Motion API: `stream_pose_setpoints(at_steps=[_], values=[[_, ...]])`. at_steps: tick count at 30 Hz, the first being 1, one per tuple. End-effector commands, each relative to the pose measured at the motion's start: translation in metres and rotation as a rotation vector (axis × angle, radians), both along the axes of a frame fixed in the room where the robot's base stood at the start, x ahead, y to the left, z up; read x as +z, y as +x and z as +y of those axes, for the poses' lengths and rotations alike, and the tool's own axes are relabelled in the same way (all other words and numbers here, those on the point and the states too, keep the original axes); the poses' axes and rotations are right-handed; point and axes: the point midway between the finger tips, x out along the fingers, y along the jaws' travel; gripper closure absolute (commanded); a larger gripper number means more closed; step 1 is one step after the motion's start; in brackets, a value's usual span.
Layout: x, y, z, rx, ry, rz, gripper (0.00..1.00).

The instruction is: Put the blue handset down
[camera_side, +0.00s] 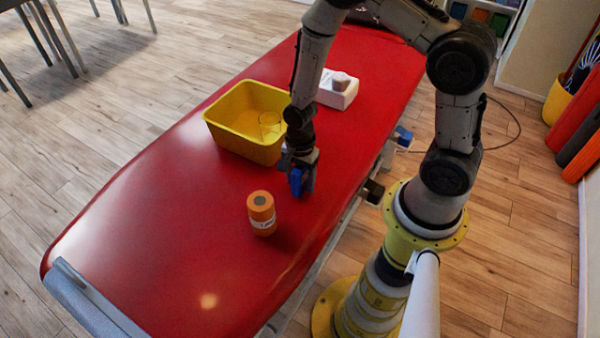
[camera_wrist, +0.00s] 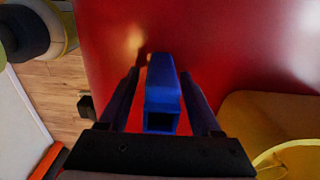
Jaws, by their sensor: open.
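The blue handset (camera_side: 297,181) is at the red couch top, just in front of the yellow bin. My gripper (camera_side: 302,176) is above and around it, pointing down. In the wrist view the handset (camera_wrist: 163,85) stands between the two fingers of my gripper (camera_wrist: 160,76), with a gap showing on each side. The fingers are open and do not grip it. The handset looks upright, but its lower end is partly hidden, so I cannot tell exactly how it meets the surface.
The yellow bin (camera_side: 228,135) stands close behind, with a clear round item (camera_side: 270,121) in it. An orange container (camera_side: 262,214) stands in front, to the left. A white box (camera_side: 338,96) lies farther back. The red couch (camera_side: 150,225) is clear at front left.

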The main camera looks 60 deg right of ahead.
Motion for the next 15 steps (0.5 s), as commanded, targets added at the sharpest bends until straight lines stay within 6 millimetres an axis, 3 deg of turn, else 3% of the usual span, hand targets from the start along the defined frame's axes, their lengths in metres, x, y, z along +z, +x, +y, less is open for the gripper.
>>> stream_pose_setpoints(at_steps=[5, 15], values=[[0.021, 0.002, 0.000, 0.000, 0.000, -0.007, 0.35], [0.090, 0.002, 0.000, 0.000, 0.000, -0.007, 0.35]])
